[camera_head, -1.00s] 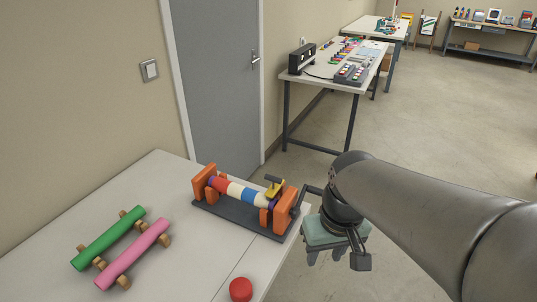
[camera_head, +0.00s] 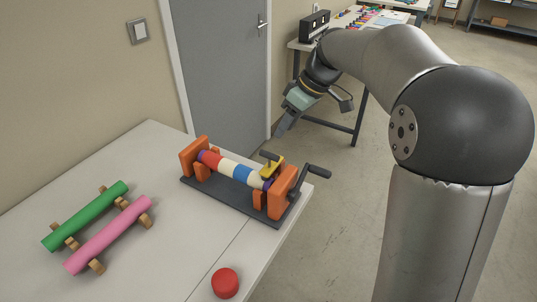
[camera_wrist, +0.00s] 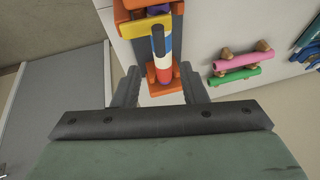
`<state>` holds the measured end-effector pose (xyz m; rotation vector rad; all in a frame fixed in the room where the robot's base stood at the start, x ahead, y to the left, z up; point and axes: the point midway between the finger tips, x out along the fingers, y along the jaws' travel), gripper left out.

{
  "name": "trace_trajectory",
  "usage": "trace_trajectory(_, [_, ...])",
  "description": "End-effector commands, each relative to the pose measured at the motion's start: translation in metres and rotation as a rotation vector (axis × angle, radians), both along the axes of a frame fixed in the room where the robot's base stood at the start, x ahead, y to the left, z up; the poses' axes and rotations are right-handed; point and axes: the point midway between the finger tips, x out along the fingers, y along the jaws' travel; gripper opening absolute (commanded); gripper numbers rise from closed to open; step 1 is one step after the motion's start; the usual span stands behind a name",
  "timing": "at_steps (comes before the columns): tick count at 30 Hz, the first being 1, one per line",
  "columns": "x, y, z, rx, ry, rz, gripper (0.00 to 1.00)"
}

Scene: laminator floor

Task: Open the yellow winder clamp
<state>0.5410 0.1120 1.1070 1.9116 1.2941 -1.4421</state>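The winder has orange end blocks (camera_head: 283,192) on a dark base (camera_head: 232,202) and stands at the table's right end. Its roll (camera_head: 240,172) has red, white, blue and purple bands. The yellow winder clamp (camera_head: 273,168), with a black lever (camera_head: 268,156), sits over the right end of the roll. The black lever (camera_wrist: 158,42) also shows in the wrist view, in front of the yellow clamp (camera_wrist: 162,23). My gripper (camera_head: 284,125) is above and behind the clamp, apart from it. In the wrist view its fingers (camera_wrist: 160,78) are spread and empty.
A black crank (camera_head: 312,174) sticks out from the winder's right end. A green roll (camera_head: 88,212) and a pink roll (camera_head: 108,236) lie on wooden supports at left. A red round button (camera_head: 225,283) is near the front edge. A door (camera_head: 225,70) is behind.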

Motion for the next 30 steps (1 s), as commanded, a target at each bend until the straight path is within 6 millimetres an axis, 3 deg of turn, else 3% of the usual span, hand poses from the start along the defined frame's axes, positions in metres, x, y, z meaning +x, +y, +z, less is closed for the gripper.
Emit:
trace_trajectory(9, [0.001,0.03,-0.063,0.0,0.005,0.001,0.39])
trace_trajectory(15, [0.003,0.042,-0.091,-0.001,0.002,0.001,0.39])
trace_trajectory(21, [0.004,0.047,-0.103,-0.001,0.001,-0.002,0.39])
trace_trajectory(29, [0.004,0.048,-0.104,-0.001,0.0,-0.001,0.39])
trace_trajectory(30, [0.004,0.048,-0.104,-0.001,0.0,-0.001,0.3])
